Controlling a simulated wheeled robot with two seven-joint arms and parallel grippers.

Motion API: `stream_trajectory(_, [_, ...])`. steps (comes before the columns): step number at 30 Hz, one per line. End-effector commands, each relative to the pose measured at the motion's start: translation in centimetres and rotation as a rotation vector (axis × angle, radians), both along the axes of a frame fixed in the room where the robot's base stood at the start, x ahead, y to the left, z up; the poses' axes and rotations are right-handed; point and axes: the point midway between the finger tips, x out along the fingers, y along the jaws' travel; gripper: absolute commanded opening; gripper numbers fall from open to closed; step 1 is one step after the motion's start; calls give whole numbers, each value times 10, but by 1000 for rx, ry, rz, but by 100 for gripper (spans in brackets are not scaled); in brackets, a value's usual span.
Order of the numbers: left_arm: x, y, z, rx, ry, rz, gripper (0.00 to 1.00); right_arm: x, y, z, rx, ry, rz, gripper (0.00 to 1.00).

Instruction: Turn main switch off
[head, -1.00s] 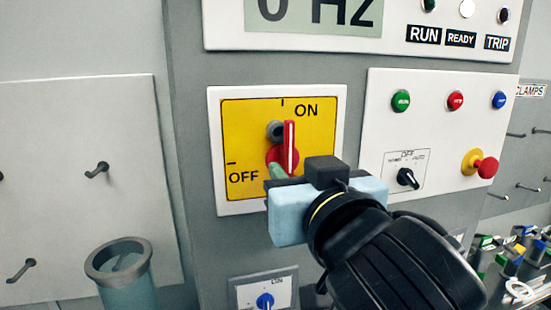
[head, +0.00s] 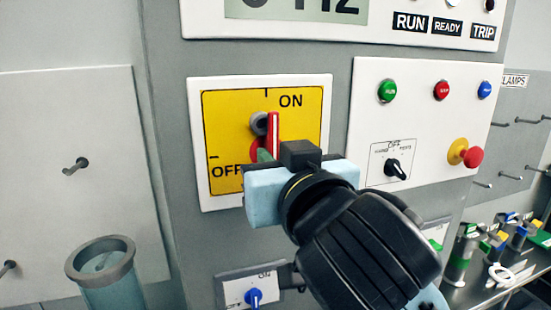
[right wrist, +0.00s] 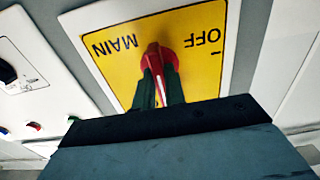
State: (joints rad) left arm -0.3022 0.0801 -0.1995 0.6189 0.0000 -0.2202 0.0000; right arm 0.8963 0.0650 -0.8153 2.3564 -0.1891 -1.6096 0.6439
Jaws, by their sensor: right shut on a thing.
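The main switch (head: 273,128) is a red rotary handle with a white line, on a yellow plate (head: 228,120) marked ON and OFF. In the head view the handle stands upright, near the ON mark at the top. My right gripper (head: 266,154) is at the handle from below right, and its block hides the plate's lower right corner. In the right wrist view the red switch (right wrist: 156,56) sits between the two green fingertips (right wrist: 161,84) of the gripper, which is shut on it. My left gripper is not in view.
A panel to the right carries a green button (head: 387,91), a red button (head: 441,90), a black selector (head: 395,169) and a red emergency stop (head: 473,157). A blue knob (head: 254,297) sits below. A clear cylinder (head: 105,275) stands at lower left.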

Motion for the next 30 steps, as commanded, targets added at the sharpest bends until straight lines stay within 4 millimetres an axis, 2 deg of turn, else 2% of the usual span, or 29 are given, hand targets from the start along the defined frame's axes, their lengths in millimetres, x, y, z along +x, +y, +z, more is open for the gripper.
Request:
stream_trajectory(11, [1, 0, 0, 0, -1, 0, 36, 0, 0, 0, -111, -36, -1, 0])
stream_trajectory(30, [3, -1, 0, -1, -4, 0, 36, 0, 1, 0, -664, -217, -1, 0])
